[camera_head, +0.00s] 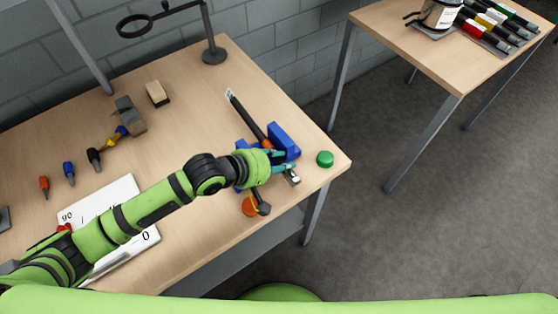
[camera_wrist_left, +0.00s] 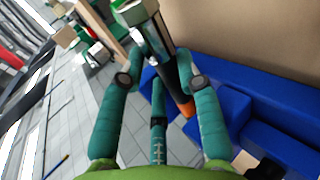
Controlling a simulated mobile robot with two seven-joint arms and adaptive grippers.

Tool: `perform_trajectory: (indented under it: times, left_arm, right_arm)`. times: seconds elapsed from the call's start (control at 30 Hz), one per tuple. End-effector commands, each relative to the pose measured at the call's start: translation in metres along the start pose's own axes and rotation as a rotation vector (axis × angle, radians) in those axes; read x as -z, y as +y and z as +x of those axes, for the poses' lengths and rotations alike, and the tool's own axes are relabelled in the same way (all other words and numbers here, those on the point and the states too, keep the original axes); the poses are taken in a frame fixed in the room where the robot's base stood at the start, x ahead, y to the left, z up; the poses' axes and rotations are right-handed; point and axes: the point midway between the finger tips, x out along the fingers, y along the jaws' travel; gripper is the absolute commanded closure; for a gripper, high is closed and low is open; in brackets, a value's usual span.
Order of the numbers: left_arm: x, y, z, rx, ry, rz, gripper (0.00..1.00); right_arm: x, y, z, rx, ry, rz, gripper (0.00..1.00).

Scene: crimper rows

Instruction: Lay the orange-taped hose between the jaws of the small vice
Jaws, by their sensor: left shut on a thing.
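The dark hose (camera_head: 244,114) slants across the right part of the bench, with a pale tag at its far end. Its orange tape (camera_head: 267,143) shows beside the blue small vice (camera_head: 285,139). My left gripper (camera_head: 279,166) is shut on the hose near its metal end (camera_head: 293,177). In the left wrist view the hose (camera_wrist_left: 157,38) runs between the teal fingers (camera_wrist_left: 165,62), with the orange tape (camera_wrist_left: 187,107) beside the blue vice (camera_wrist_left: 220,107). My gripper hides part of the vice, so I cannot tell whether the hose lies between its jaws. My right gripper is out of view.
A green button (camera_head: 325,158) sits right of the vice near the bench edge. Several small tools, a white numbered board (camera_head: 140,238) and a ring stand (camera_head: 213,55) occupy the left and back. The bench middle is clear.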

Motion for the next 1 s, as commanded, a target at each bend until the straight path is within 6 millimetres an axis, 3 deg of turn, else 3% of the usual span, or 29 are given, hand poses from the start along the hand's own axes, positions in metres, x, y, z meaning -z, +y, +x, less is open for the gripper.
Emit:
perform_trajectory:
  times: [0.77, 0.8, 0.87, 1.0]
  left_arm:
    - [-0.001, -0.02, 0.011, 0.015, -0.002, -0.007, 1.0]
    - [-0.001, -0.021, 0.011, 0.016, -0.002, -0.007, 0.62]
    - [-0.001, -0.021, 0.011, 0.017, -0.003, -0.007, 0.39]
    - [0.0, -0.021, 0.011, 0.017, 0.0, -0.006, 0.39]
  right_arm:
    - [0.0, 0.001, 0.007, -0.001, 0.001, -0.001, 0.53]
    - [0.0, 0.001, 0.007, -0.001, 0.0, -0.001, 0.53]
    - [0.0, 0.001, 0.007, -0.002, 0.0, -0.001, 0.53]
    - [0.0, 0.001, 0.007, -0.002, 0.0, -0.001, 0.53]
